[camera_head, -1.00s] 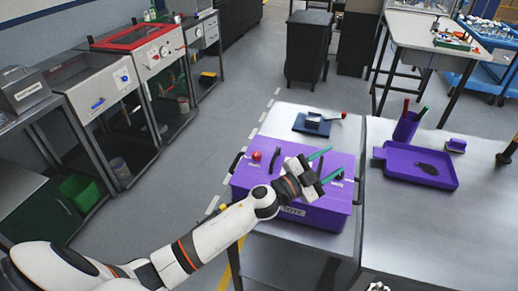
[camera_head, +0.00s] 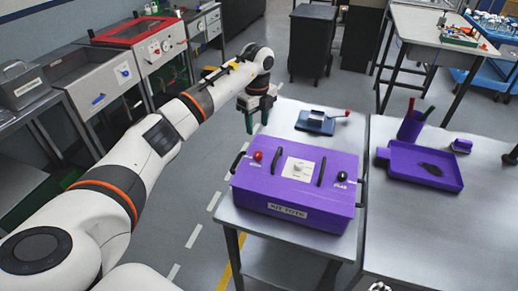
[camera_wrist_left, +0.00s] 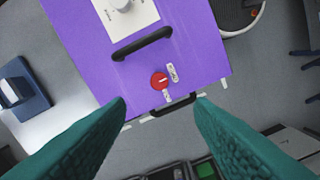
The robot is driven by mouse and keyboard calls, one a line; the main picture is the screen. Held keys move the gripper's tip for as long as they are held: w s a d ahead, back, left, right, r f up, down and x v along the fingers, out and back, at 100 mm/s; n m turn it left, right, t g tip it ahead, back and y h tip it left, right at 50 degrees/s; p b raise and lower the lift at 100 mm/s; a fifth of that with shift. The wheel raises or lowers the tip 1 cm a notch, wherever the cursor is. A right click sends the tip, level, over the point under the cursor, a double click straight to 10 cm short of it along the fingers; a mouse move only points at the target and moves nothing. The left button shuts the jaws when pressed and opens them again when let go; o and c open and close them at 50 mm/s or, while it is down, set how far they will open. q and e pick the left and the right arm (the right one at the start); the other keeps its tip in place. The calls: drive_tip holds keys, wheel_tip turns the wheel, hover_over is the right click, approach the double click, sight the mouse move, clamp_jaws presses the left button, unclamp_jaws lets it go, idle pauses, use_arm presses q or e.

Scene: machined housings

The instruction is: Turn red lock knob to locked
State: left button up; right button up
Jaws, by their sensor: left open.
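The purple box (camera_head: 296,190) labelled as a kit tote sits on the metal table. The red lock knob (camera_head: 257,156) is on its top near the left edge; in the left wrist view the red knob (camera_wrist_left: 159,81) has a pale line across it and a small label plate beside it. A black knob (camera_head: 342,177) is at the box's right side, and a white plate with a dial (camera_head: 298,168) lies between two black handles. My left gripper (camera_head: 257,128) is open and empty, above and behind the box's left end, apart from the knob. My right gripper is not seen.
A blue fixture with a red-tipped lever (camera_head: 318,122) stands behind the box. A purple tray (camera_head: 420,168) and a purple pen cup (camera_head: 411,126) are on the right table. A black side handle (camera_head: 237,162) sticks out at the box's left. Floor is clear left of the table.

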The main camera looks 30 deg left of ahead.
sight(258, 153)
use_arm(q)
wheel_tip(258, 153, down, 10)
drive_tip(key=p, duration=0.3)
drive_tip(key=shift+d+f+p, duration=0.1)
drive_tip(key=shift+p, duration=0.2)
drive_tip(key=shift+f, duration=0.6)
drive_tip(key=c, duration=1)
